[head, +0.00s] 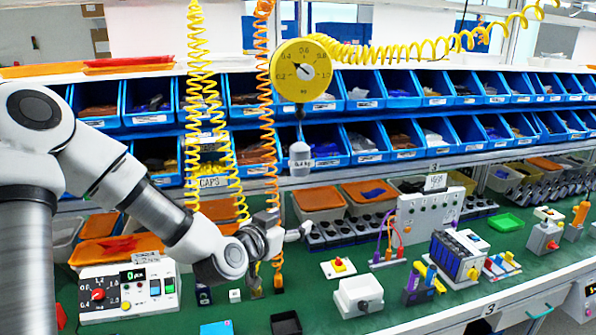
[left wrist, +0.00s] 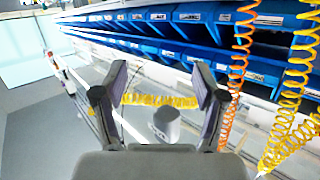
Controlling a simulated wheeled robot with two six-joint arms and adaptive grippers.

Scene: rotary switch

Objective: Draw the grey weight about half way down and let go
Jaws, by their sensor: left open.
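The grey weight (head: 300,160) hangs on a thin line below a round yellow dial gauge (head: 301,70). It also shows in the left wrist view (left wrist: 167,124), in the gap between my fingers but apart from them. My left gripper (head: 290,232) is below the weight in the head view, over the bench. In the left wrist view the left gripper (left wrist: 160,85) has its two dark fingers wide apart with nothing held. My right gripper does not show.
An orange coiled hose (head: 268,150) and a yellow coiled hose (head: 200,90) hang close to my left arm. Rows of blue bins (head: 360,90) stand behind. A grey panel with switches (head: 425,225) and a control box (head: 128,290) stand on the green bench (head: 345,285).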

